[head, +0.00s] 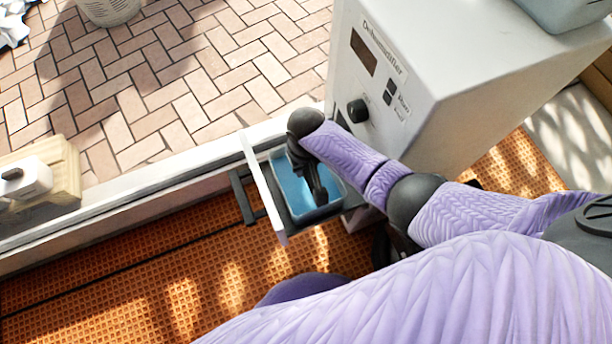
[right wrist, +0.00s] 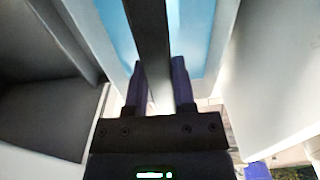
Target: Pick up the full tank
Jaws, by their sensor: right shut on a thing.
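The tank (head: 276,165) is an open dark-rimmed box with blue water in it, pulled partly out of the lower front of the white dehumidifier (head: 465,75). A white front panel (head: 264,190) with a black bracket handle (head: 243,198) stands on its outer side. My right gripper (head: 318,192) reaches down from above over the tank's opening. In the right wrist view, its two fingers (right wrist: 161,85) are closed on a dark bar (right wrist: 150,35) that crosses above the blue water. My forearm and hand hide part of the tank. My left gripper is not in view.
A pale sill (head: 120,192) runs between the brick floor (head: 180,80) and the orange woven mat (head: 180,290). A wooden block with a white device (head: 28,180) sits at the left. A grey container (head: 565,10) stands on top of the dehumidifier.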

